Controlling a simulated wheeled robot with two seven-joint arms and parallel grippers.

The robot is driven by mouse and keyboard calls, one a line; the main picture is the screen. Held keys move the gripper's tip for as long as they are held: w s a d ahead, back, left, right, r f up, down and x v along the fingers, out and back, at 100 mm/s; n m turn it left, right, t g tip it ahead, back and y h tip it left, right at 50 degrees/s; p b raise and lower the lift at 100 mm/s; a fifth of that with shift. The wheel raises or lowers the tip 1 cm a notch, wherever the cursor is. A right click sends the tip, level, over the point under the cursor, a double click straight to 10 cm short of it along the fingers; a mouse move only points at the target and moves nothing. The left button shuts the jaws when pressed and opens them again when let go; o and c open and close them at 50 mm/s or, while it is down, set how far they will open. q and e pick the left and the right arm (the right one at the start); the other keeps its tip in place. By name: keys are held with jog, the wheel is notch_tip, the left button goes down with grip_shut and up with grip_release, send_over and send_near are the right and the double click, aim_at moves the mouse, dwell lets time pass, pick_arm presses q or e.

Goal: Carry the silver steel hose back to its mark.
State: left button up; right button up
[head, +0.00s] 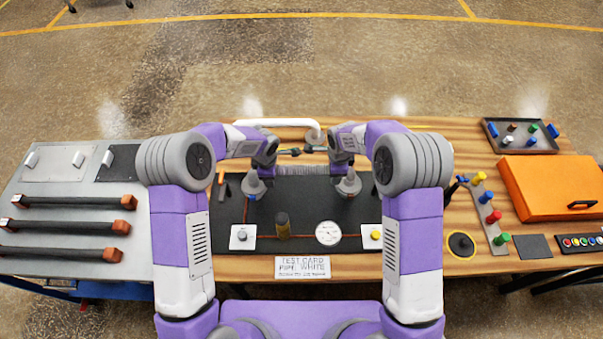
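The silver steel hose (308,170) is a ribbed grey tube lying left to right over the black mat (304,207). My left gripper (266,172) is at the hose's left end, and my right gripper (343,168) is at its right end. The fingertips are small and partly hidden by my wrists, so I cannot tell whether they are closed on it. Round grey fittings stand on the mat beside the left end (253,187) and the right end (348,185). I cannot tell whether the hose touches the mat. No mark for the hose is clearly visible.
A white bent pipe (275,122) lies behind the mat. A dark cylinder (282,225), a white dial (328,233) and a test card (302,267) are in front. Black bars (70,201) lie left. An orange case (548,187) and a parts tray (497,146) are right.

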jog(key=shift+c, duration=0.2)
pick_arm(q)
grip_shut()
pick_arm(e)
grip_shut()
pick_arm(q)
jog(key=shift+r, duration=0.1)
pick_arm(e)
jog(key=shift+r, duration=0.1)
